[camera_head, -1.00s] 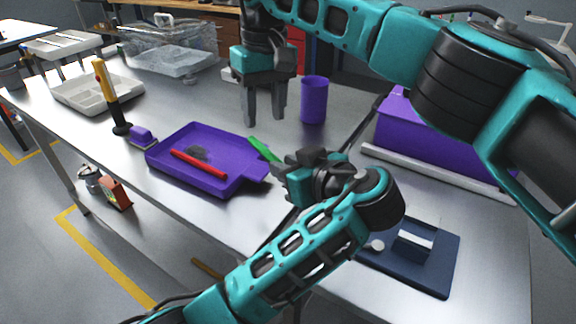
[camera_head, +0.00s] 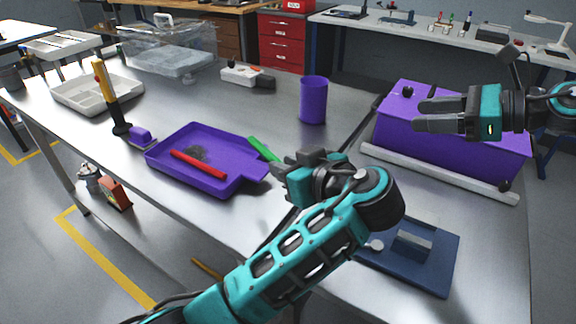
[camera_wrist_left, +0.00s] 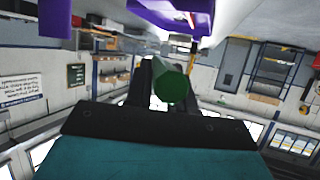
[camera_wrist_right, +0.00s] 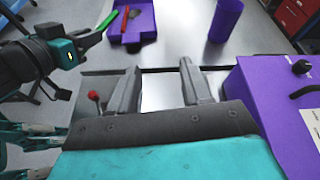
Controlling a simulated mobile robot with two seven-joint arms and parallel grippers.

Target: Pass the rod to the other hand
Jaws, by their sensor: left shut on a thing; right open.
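The green rod (camera_head: 262,148) is held in my left gripper (camera_head: 283,162), which is shut on it near the table's middle. The rod's free end points up and left beside the purple tray; the rest is hidden by the gripper. In the left wrist view the rod's round end (camera_wrist_left: 172,84) shows between the fingers. The right wrist view also shows the rod (camera_wrist_right: 107,20) at upper left. My right gripper (camera_head: 420,114) is open and empty above the purple box at the right, well apart from the rod. Its two fingers stand apart in the right wrist view (camera_wrist_right: 158,88).
A purple tray (camera_head: 165,154) holds a red rod (camera_head: 198,164). A purple cup (camera_head: 313,100) stands behind. A purple box (camera_head: 450,130) is at the right, with a pale rail (camera_head: 440,172) before it. A blue plate (camera_head: 430,275) lies near front right. The table between tray and cup is clear.

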